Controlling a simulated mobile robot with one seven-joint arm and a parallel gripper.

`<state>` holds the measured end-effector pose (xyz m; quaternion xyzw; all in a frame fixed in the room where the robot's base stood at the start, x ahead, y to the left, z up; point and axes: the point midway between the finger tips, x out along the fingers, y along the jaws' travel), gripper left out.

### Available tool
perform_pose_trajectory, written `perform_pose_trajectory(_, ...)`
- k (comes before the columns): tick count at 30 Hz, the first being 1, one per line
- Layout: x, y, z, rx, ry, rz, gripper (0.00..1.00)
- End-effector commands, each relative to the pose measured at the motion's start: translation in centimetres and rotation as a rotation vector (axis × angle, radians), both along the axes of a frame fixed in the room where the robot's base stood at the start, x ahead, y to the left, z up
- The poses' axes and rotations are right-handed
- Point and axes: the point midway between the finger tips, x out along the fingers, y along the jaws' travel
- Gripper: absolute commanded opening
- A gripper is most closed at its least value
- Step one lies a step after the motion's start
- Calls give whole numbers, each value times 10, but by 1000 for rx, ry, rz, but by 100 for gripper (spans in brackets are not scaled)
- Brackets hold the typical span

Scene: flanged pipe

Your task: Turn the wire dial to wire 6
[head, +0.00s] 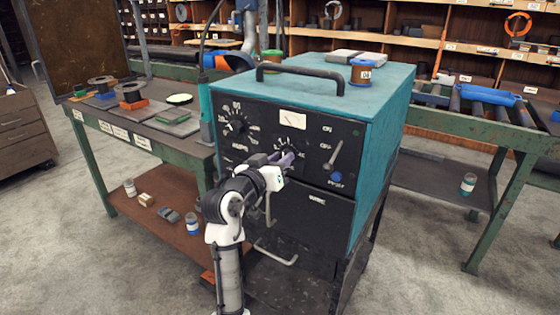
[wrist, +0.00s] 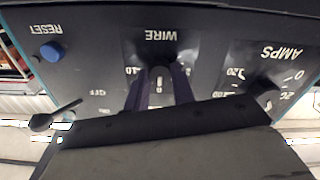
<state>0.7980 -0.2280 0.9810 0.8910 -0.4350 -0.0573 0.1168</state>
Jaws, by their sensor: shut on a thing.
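The wire dial (head: 291,146) is on the black front panel of the teal welding machine (head: 385,115), below a small white meter. My gripper (head: 283,158) reaches the panel at this dial. In the wrist view, which is upside down, the two dark purple fingers of my gripper (wrist: 159,90) are shut on the dial's knob (wrist: 158,78), one on each side, under the WIRE label (wrist: 160,35). Numbers show beside the knob, with 10 at its left. The fingers and wrist hide much of the scale, so I cannot tell the setting.
The amps dial (head: 235,123) is left of the wire dial. A switch lever (head: 335,152) and the blue reset button (head: 337,177) are to the right. A black handle (head: 300,72) and an orange-blue spool (head: 361,72) are on top. A green workbench (head: 120,130) stands left.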

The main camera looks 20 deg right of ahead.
Motion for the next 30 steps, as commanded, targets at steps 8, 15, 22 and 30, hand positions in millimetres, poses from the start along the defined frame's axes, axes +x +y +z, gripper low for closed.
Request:
perform_pose_trajectory(8, 0, 0, 0, 0, 1, 1, 46)
perform_pose_trajectory(15, 0, 0, 0, -1, 2, 0, 46)
perform_pose_trajectory(22, -11, 16, -2, -2, 1, 2, 46)
perform_pose_trajectory(30, -48, 64, -2, -2, 0, 5, 46)
